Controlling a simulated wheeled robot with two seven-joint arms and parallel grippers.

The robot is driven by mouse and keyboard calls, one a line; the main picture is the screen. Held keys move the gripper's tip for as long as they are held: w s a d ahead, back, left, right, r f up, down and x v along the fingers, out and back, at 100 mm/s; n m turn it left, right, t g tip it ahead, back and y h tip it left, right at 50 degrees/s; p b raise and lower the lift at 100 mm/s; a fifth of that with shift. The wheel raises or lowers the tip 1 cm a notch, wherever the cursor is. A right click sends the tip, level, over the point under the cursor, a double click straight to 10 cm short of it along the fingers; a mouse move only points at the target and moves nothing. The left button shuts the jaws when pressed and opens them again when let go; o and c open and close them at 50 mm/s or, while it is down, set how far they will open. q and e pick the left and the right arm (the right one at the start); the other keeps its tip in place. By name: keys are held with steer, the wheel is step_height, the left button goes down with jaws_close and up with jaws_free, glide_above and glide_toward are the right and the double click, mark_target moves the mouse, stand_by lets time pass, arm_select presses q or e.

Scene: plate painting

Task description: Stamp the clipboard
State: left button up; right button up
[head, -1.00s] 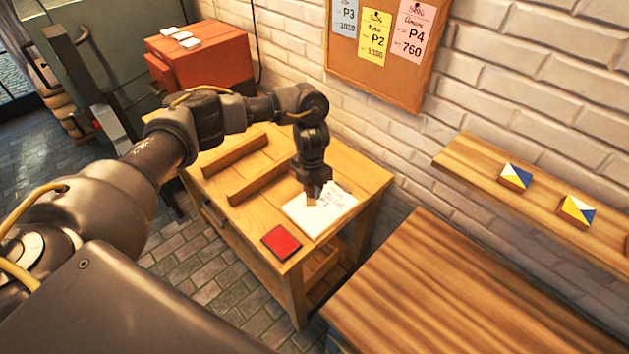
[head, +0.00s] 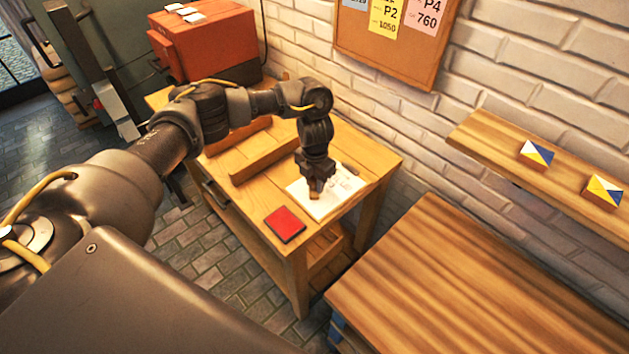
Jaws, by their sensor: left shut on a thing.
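A clipboard with white paper (head: 345,187) lies on the small wooden table (head: 372,153), with some printed marks on the sheet. My left gripper (head: 315,192) comes down over the left part of the paper, fingers pointing down. It is shut on a small wooden stamp (head: 314,196), mostly hidden by the fingers. The stamp is at or just above the paper; I cannot tell if it touches. A red ink pad (head: 285,224) lies on the table's front corner, in front of the paper. My right gripper is not in view.
Wooden rails (head: 277,158) lie on the table behind the gripper. An orange-red box (head: 205,42) stands at the back left. A bare wooden bench (head: 450,280) is at the right. A wall shelf (head: 490,140) holds painted tiles (head: 537,153). A corkboard (head: 390,50) hangs above.

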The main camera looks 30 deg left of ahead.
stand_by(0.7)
arm_select(q)
steer(key=shift+f+b, duration=0.5)
steer(key=shift+b, duration=0.05)
stand_by(1.3)
step_height(320, 180, up, 7)
steer(key=p, duration=0.6)
stand_by(0.4)
stand_by(0.5)
